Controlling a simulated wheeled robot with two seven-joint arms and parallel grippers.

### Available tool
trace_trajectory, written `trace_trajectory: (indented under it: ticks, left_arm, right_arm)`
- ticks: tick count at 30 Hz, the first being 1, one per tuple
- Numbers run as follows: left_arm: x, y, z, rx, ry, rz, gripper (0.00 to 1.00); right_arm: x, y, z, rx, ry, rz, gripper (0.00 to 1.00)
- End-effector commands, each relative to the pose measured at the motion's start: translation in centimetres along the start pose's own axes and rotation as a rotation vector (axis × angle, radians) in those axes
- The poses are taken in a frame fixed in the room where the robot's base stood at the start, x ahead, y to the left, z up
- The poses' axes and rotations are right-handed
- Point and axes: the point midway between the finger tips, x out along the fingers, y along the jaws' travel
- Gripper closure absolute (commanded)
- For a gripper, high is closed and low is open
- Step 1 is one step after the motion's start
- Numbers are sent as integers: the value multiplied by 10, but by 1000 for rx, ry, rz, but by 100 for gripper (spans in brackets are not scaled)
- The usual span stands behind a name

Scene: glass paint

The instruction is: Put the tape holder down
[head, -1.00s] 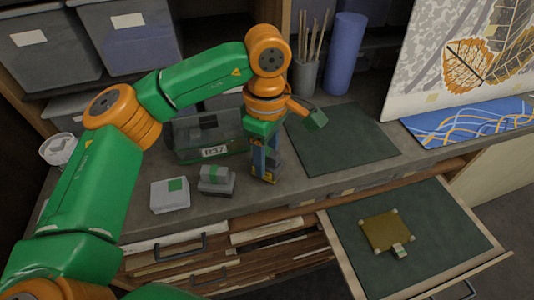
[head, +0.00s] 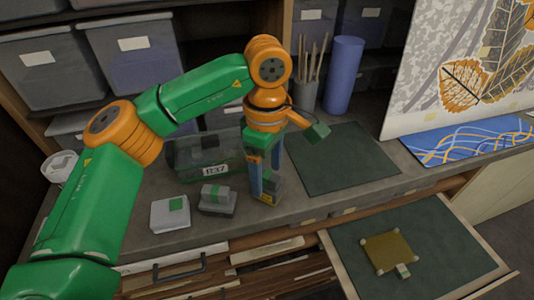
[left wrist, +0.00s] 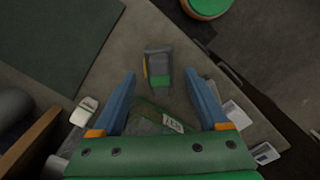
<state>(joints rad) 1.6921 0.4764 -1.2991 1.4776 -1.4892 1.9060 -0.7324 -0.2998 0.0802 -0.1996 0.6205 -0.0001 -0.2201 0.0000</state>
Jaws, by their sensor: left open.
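The tape holder (head: 271,183), a small grey block with yellow and dark parts, stands on the grey counter (head: 300,203). In the left wrist view the tape holder (left wrist: 158,66) shows grey with a green patch and an orange edge. It lies beyond and between the fingertips, with a gap to each side. My left gripper (head: 265,188) is open above and around it, pointing down, its blue fingers apart; it also shows in the left wrist view (left wrist: 165,83). The fingers partly hide the tape holder in the head view. My right gripper is not in view.
Two grey boxes with green labels, one (head: 170,215) and another (head: 218,205), stand left of the gripper. A clear labelled bin (head: 200,170) is behind them. A dark green mat (head: 340,160) lies clear at right. The open drawer (head: 345,262) holds a brown square (head: 388,250).

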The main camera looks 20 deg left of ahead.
Motion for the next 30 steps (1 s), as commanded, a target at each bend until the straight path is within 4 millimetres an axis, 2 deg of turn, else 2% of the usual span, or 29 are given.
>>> trace_trajectory:
  ticks: [2, 6, 10, 14, 26, 28, 30]
  left_arm:
    - [-19, 1, 1, -2, -1, 7, 23]
    - [-64, 1, 0, -2, 1, 6, 23]
    - [-89, 0, 0, -1, 1, 3, 23]
    - [-97, 0, 0, -1, 0, 2, 23]
    - [-96, 0, 0, 0, 0, 0, 23]
    - [-102, 0, 0, 0, 0, 0, 23]
    - [-119, 0, 0, 0, 0, 1, 23]
  right_arm:
    - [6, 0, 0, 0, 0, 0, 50]
    - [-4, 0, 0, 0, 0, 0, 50]
    - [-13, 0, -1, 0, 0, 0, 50]
    - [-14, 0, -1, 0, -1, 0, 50]
    - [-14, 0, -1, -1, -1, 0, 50]
    - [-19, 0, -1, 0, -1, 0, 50]
    - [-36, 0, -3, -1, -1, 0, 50]
